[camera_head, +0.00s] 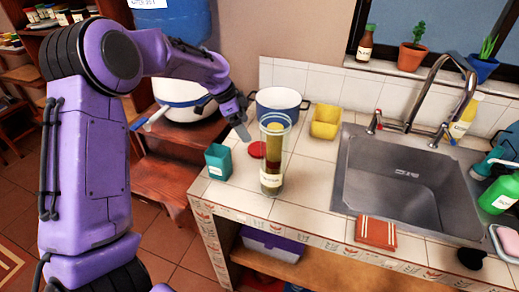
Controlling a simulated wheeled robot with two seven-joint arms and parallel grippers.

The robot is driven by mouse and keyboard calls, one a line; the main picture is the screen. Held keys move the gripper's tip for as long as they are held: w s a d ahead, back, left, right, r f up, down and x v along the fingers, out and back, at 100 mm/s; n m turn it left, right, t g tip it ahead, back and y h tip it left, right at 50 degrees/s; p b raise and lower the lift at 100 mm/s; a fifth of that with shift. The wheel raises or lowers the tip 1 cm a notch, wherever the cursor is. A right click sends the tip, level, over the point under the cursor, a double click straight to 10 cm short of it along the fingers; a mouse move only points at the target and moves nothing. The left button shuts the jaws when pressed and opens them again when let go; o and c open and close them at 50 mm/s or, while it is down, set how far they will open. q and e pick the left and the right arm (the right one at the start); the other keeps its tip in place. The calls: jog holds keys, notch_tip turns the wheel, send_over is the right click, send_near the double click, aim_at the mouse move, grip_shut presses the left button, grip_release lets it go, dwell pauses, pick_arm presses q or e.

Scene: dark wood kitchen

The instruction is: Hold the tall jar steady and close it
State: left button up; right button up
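The tall jar (272,178) stands upright near the front left of the tiled counter. It is clear, with a pale label and yellow, brown and green contents. Its upper rim shows no lid on it. A round red lid (257,149) lies on the counter just left of and behind the jar, partly behind its wall. My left gripper (242,128) is above the counter, left of the jar's upper part, pointing down and apart from the jar in the picture. Its fingers overlap from this angle, so its opening is unclear. My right gripper is not in view.
The sink (405,180) is to the right, with a red cloth (376,232) at the front edge. Tiles between jar and sink are clear.

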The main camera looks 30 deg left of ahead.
pick_arm(q)
send_over(258, 148)
jog(key=s+a, duration=0.2)
notch_tip(258, 148, down, 4)
jog(key=shift+f, duration=0.2)
jog(key=shift+s, duration=0.1)
jog(key=shift+d+f+p, duration=0.1)
jog(key=shift+p, duration=0.3)
jog(key=x, duration=0.1)
jog(key=p+x, duration=0.1)
jog(key=x, duration=0.2)
jog(key=shift+w, duration=0.3)
jog(key=shift+w+d+f, duration=0.1)
jog(key=shift+f, duration=0.3)
jog(key=c, duration=0.9)
